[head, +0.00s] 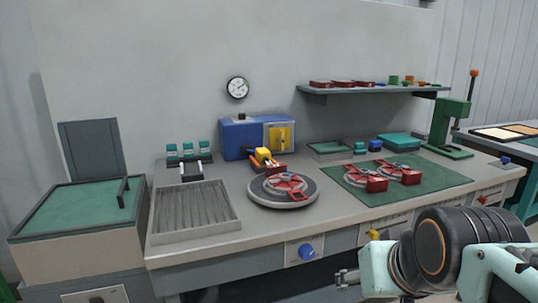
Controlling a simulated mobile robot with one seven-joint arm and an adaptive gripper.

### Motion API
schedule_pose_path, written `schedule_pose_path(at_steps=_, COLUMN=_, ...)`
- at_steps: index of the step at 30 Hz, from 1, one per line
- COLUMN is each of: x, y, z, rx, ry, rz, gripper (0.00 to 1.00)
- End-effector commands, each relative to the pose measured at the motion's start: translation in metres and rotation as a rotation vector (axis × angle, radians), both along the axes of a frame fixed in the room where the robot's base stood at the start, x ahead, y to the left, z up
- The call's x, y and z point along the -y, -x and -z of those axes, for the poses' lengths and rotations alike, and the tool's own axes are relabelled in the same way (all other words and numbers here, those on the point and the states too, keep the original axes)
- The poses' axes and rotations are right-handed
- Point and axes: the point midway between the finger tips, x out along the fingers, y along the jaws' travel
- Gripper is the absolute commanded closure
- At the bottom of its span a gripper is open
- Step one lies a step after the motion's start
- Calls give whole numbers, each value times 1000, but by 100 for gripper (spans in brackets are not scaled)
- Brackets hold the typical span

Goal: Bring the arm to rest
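My arm reaches in at the lower right, with pale teal links and a thick black joint. A small grey metal part at the left end of the arm looks like my gripper (347,278). It is low, in front of the workbench (228,246) and apart from the things on its top. It is small and partly hidden by the arm, so I cannot tell whether its fingers are open or shut. I see nothing clearly held in it.
A round turntable (262,197) carries a red and grey part. More such parts lie on a green mat (443,178). A ribbed grey tray (233,224), a blue box (238,138), a green press (447,128) and a wall shelf (372,88) are around. A green-topped bin (75,208) stands left.

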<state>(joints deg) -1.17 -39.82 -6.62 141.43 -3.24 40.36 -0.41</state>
Motion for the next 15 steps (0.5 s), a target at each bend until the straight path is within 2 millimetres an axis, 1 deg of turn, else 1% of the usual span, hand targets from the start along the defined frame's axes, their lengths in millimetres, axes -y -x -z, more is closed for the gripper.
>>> schedule_pose_path(at_steps=1, x=-16, y=21, z=21, rx=-61, ry=4, rz=-23, gripper=49)
schedule_pose_path(at_steps=2, x=-24, y=33, z=30, rx=-102, ry=6, rz=-36, gripper=49)
schedule_pose_path(at_steps=3, x=-34, y=51, z=42, rx=-155, ry=11, rz=-51, gripper=49)
schedule_pose_path(at_steps=4, x=-38, y=58, z=39, rx=-181, ry=14, rz=-57, gripper=49)
schedule_pose_path(at_steps=5, x=-36, y=55, z=17, rx=-173, ry=10, rz=-53, gripper=49)
schedule_pose_path(at_steps=6, x=-35, y=54, z=5, rx=-171, ry=10, rz=-52, gripper=49)
schedule_pose_path(at_steps=11, x=-35, y=54, z=-34, rx=-171, ry=10, rz=-52, gripper=49)
schedule_pose_path(at_steps=15, x=-35, y=53, z=-71, rx=-171, ry=10, rz=-52, gripper=49)
